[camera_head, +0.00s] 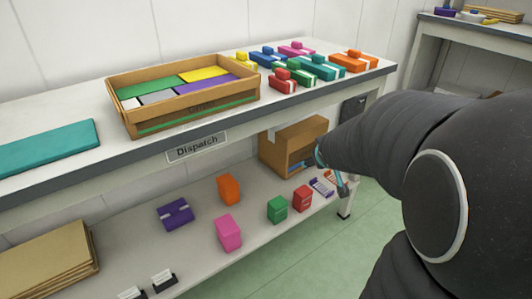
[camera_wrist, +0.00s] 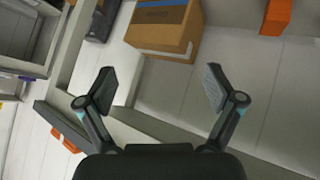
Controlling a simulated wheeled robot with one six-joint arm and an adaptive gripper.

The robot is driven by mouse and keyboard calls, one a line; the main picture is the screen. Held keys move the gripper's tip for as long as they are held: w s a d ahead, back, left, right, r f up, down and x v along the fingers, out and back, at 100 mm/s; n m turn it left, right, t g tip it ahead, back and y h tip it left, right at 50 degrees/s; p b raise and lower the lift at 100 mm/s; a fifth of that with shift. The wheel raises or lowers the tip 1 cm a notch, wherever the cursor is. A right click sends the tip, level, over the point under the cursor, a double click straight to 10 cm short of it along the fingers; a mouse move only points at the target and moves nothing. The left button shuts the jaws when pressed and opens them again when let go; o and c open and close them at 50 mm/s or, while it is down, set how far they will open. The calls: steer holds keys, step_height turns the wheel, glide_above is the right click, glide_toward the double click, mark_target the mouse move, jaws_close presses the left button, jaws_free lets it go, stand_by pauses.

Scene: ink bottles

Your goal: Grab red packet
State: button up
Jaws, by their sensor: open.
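A small red packet (camera_head: 302,198) stands on the lower shelf, right of a green packet (camera_head: 278,209). A red packet with a rounded top and white band (camera_head: 283,82) sits on the upper top near its front edge, among other coloured ones. My gripper (camera_wrist: 160,85) is open and empty in the wrist view, its two fingers wide apart. In the head view, my arm hides most of the gripper, whose tip shows near the right end of the lower shelf, beside the cardboard box. No red packet is clearly visible in the wrist view.
The cardboard box (camera_head: 293,146) stands on the lower shelf and shows in the wrist view (camera_wrist: 158,40). Pink (camera_head: 228,233), orange (camera_head: 229,189) and purple (camera_head: 175,214) packets share that shelf. The upper top (camera_head: 60,113) overhangs it, and a wooden tray (camera_head: 190,113) stands above.

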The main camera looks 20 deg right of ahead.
steer(key=w+d+f+n+t+y, duration=0.1)
steer(key=w+d+f, duration=0.2)
steer(key=f, duration=0.2)
steer(key=w+d+f+n+y, duration=0.1)
steer(key=w+d+f, duration=0.2)
steer(key=f, duration=0.2)
steer(key=n+t+y, duration=0.1)
steer(key=y, duration=0.5)
glide_toward(306, 192)
steer(key=b+x, duration=0.1)
steer(key=x, duration=0.7)
steer(key=shift+w+a+f, duration=0.1)
steer(key=shift+w+f, duration=0.05)
steer(key=shift+w, duration=0.1)
steer(key=shift+b+x, duration=0.4)
steer(key=shift+x, duration=2.3)
steer(key=shift+s+a+f, duration=0.1)
steer(key=shift+s+f, duration=0.05)
steer(key=c, duration=1.2)
